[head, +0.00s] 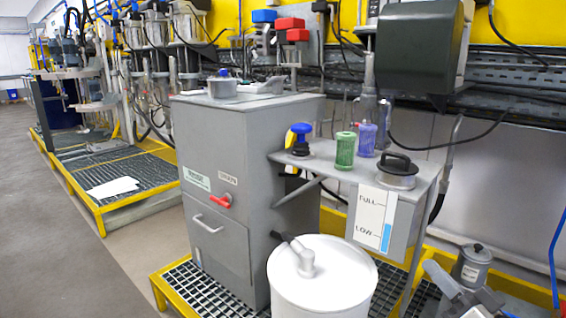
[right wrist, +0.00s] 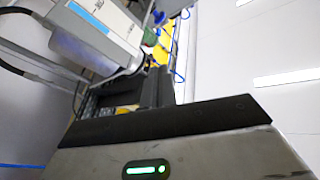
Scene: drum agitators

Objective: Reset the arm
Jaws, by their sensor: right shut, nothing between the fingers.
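My right gripper (head: 446,282) shows at the lower right of the head view, low beside the grey shelf with the level gauge. It is shut and empty, apart from the shelf and the white drum. In the right wrist view its dark body with a green light fills the bottom, and the view is tilted, with the shelf and gauge (right wrist: 92,14) at the upper left. My left gripper is not in view.
A white drum (head: 318,285) stands in front of a grey cabinet (head: 235,150) with a red valve handle. The shelf (head: 330,166) holds a green container (head: 345,150), a purple one (head: 367,140) and a dark-handled lid (head: 397,172). Open floor lies left.

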